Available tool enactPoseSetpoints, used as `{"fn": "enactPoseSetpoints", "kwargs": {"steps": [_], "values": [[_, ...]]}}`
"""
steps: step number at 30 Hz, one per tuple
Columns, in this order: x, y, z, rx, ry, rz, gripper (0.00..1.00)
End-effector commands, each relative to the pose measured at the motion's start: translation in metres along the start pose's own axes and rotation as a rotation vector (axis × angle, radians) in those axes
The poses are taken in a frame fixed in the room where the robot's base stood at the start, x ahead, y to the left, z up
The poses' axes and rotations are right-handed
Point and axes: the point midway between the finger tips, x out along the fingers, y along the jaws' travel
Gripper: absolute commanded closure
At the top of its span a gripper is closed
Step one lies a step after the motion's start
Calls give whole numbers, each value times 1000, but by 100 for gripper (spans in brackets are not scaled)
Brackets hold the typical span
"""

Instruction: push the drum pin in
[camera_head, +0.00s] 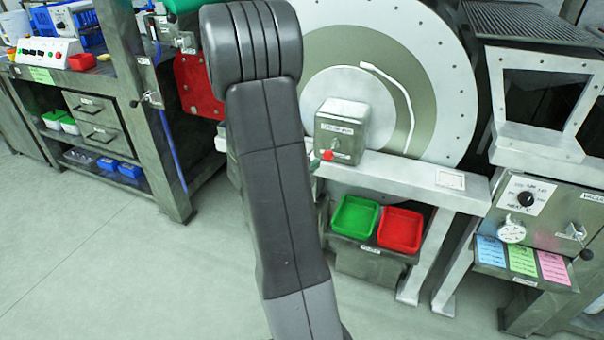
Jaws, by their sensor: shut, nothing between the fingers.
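The large round drum (445,60), pale with a dark grey-green ring and small dots around its rim, stands upright at the back centre. A grey box (342,130) with a label sits in front of its hub and carries a small red knob (328,155) on its lower front. I cannot tell whether this knob is the drum pin. A small dark green part shows beside the knob, at the arm's edge. My arm crosses the middle of the view and hides the area left of the box. My gripper is hidden behind it.
A pale rail (400,180) runs below the drum. Under it are a green bin (354,216) and a red bin (400,230). A workbench (165,150) with drawers stands left, and a control panel (530,200) with a dial stands right. The front-left floor is clear.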

Motion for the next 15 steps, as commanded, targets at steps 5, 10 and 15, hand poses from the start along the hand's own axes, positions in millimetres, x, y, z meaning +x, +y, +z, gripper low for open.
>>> {"fn": "enactPoseSetpoints", "kwargs": {"steps": [5,10,15], "values": [[29,0,-1,0,2,-1,100],[42,0,0,0,0,0,100],[44,0,0,0,-1,0,100]]}}
